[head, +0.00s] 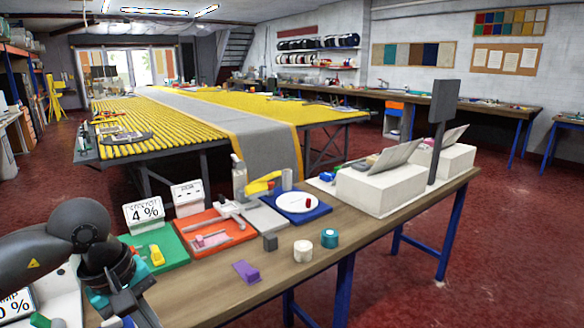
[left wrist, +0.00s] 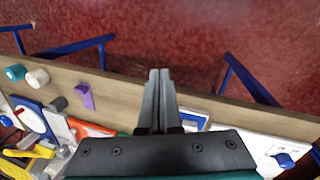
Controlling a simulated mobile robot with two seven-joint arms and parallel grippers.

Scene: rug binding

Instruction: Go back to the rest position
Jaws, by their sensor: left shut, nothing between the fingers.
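My left gripper (head: 140,308) is at the lower left of the head view, over the left end of the wooden table (head: 215,299). In the left wrist view its two fingers (left wrist: 158,75) lie together, shut and empty, pointing over the table's edge toward the red floor. A purple block (head: 246,271) lies on the bare wood to the gripper's right, apart from it; it also shows in the left wrist view (left wrist: 85,95). My right gripper is not in view.
A white roll (head: 303,250), a teal roll (head: 329,238) and a dark cube (head: 270,242) stand on the table. A green tray (head: 178,254) and an orange tray (head: 240,239) lie behind. White boxes stand at the right. Red floor (head: 480,265) is open beyond.

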